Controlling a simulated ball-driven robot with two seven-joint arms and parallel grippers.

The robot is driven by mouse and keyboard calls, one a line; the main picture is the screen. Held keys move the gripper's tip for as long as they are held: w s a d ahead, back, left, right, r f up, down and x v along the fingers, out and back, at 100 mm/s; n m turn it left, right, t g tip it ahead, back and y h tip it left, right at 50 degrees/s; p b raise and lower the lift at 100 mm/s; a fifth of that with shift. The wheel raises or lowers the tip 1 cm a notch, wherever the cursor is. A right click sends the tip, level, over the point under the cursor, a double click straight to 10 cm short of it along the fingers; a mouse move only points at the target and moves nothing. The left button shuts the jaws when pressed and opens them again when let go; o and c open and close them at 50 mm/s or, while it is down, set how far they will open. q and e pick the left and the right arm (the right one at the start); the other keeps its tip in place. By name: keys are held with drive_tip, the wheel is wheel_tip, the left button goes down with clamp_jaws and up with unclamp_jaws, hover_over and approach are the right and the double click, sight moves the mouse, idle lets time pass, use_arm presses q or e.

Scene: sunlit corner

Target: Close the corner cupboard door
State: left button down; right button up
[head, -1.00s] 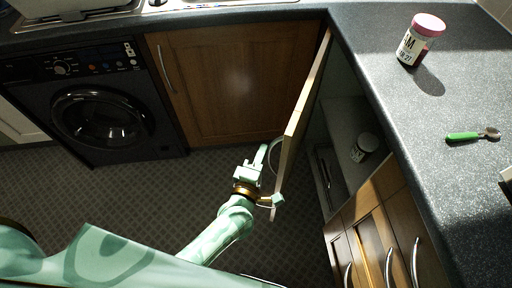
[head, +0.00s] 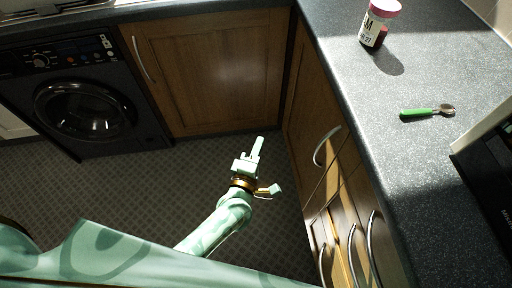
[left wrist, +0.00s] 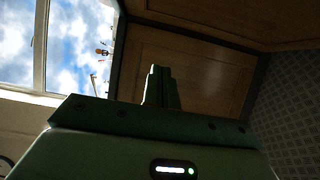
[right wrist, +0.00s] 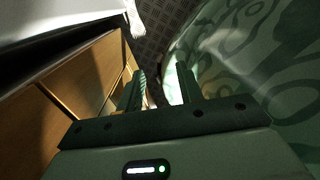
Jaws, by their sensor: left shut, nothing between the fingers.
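The corner cupboard door (head: 313,117) is a brown wooden panel with a curved metal handle (head: 326,146), below the right-hand counter in the head view. It looks flush with the cupboard front, and the inside of the cupboard is hidden. My left gripper (head: 257,147) is shut and empty, to the left of the door and apart from it, above the floor. Its closed fingers also show in the left wrist view (left wrist: 160,86), in front of brown wooden panels. My right gripper (right wrist: 160,85) shows only in the right wrist view, with its fingers apart and nothing between them.
Another cupboard (head: 210,75) and a black washing machine (head: 90,108) line the back. The floor (head: 140,190) is clear.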

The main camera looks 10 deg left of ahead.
use_arm(q)
drive_tip(key=s+a+p, duration=0.1)
drive_tip(key=s+p, duration=0.1)
drive_tip(key=s, duration=1.4)
drive_tip(key=shift+p, duration=0.35)
drive_tip(key=shift+s, duration=0.15)
